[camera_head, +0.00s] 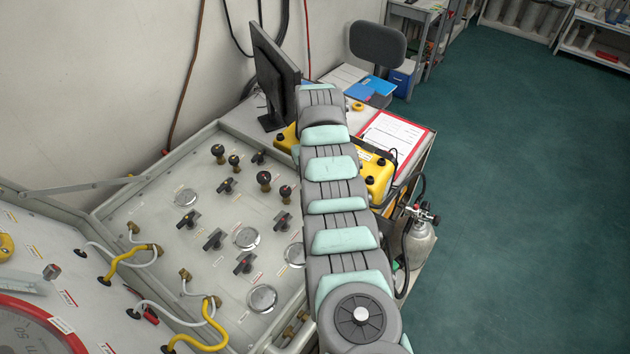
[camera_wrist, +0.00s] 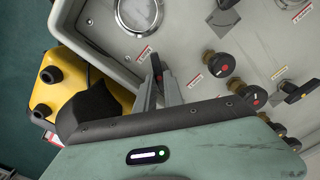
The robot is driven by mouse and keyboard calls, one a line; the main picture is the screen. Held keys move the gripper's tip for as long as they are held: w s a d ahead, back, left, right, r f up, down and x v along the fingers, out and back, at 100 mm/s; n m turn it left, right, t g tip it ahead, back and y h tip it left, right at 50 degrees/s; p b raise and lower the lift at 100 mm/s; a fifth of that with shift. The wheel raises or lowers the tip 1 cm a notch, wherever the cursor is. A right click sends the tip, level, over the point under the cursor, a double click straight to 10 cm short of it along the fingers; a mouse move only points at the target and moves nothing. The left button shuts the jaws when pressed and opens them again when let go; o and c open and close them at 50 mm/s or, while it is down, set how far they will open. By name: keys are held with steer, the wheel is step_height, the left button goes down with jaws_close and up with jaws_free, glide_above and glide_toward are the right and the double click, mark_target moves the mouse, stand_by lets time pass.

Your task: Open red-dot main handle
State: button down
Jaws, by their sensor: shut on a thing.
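In the wrist view, my gripper (camera_wrist: 160,88) has its two grey fingers around a small dark handle (camera_wrist: 156,66) with a red mark, at the edge of the pale panel (camera_wrist: 110,40). The fingers are closed on it and hide its lower part. How far the handle is turned is hard to tell. In the head view the panel (camera_head: 160,260) lies left of my arm. My gripper and the held handle are hidden there behind the arm.
Another dark handle (camera_wrist: 297,92) is at the right. A yellow box (camera_wrist: 62,85) sits beside the panel edge. A black monitor (camera_head: 272,75) stands behind the panel.

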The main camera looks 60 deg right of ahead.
steer(key=n+b, duration=0.1)
steer(key=n, duration=0.5)
steer(key=shift+a, duration=0.1)
steer(key=shift+n, duration=0.3)
stand_by(0.3)
steer(key=c, duration=1.5)
jaws_free()
steer(key=shift+o, duration=0.2)
step_height(320, 180, up, 11)
steer(key=b, duration=0.1)
steer(key=shift+f, duration=0.1)
